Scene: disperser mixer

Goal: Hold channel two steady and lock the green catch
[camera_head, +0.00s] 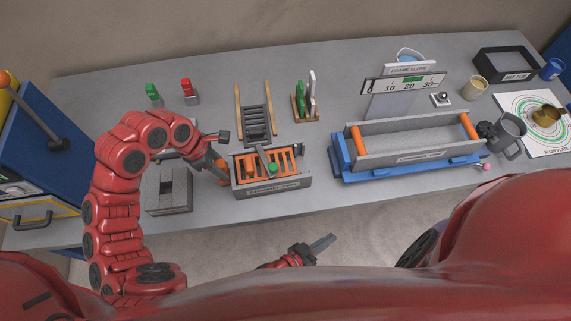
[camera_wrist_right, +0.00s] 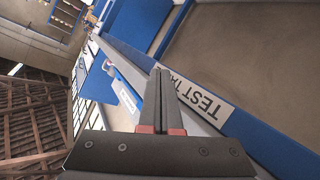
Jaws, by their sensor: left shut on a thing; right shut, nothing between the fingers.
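A grey box with orange slats (camera_head: 285,182) stands near the table's front edge in the head view; its front label is too small to read. A green knob (camera_head: 272,168) sits on its top near the middle, beside a grey bar. My left gripper (camera_head: 224,167) is at the box's left end, shut on a part there; the exact grip is partly hidden. My right gripper (camera_head: 324,243) is shut and empty, in front of the table's edge and apart from the box. Its closed fingers (camera_wrist_right: 161,78) show in the right wrist view.
A long grey trough (camera_head: 410,141) on a blue base stands at right, with a scale (camera_head: 404,84) behind. A ladder-like rack (camera_head: 257,120), a wooden stand (camera_head: 306,115), green (camera_head: 153,93) and red (camera_head: 187,88) pieces stand behind the box. A grey block (camera_head: 168,195) is left.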

